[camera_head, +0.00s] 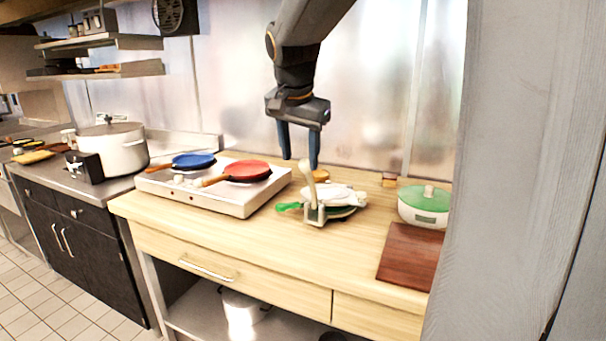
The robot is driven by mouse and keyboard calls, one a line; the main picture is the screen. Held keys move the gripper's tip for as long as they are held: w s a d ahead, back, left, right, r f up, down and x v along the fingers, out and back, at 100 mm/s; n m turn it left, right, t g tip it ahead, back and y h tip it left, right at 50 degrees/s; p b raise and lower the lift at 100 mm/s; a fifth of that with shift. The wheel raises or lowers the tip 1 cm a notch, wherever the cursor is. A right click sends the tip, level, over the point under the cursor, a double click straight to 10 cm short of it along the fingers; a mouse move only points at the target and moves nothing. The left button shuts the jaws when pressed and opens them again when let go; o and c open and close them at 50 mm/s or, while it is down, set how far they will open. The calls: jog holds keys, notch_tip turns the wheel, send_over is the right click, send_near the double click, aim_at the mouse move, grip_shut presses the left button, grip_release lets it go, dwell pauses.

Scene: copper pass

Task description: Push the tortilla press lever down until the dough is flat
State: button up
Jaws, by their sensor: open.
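The tortilla press (333,205) sits on the light wooden counter, with white and green parts. Its pale lever (308,177) stands up at a tilt at the press's left side. The dough cannot be told apart; a white mass (330,193) lies on the press, too small to identify. My gripper (300,162) points down just above the lever's top. Its two dark blue fingers are apart and nothing shows between them. I cannot tell whether a finger touches the lever.
A white two-burner stove (245,206) holds a blue pan (194,160) and a red pan (248,171) at the left. A white pot with a green lid (424,207) and a brown board (409,255) are at the right. The counter's front is clear.

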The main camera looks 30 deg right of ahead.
aim_at(305, 160)
jog(key=shift+w+d+r+m, duration=0.25)
jog(key=shift+d+r+m, duration=0.1)
jog(key=shift+d+r, duration=0.15)
jog(key=shift+w+d+r+m, duration=0.2)
jog(key=shift+d+r+m, duration=0.15)
jog(key=shift+r, duration=0.2)
jog(key=p+x, duration=0.1)
jog(key=x, duration=0.6)
jog(key=shift+w+d+f, duration=0.1)
jog(key=shift+d+f, duration=0.05)
jog(key=shift+d, duration=0.05)
jog(key=shift+c, duration=0.4)
grip_shut()
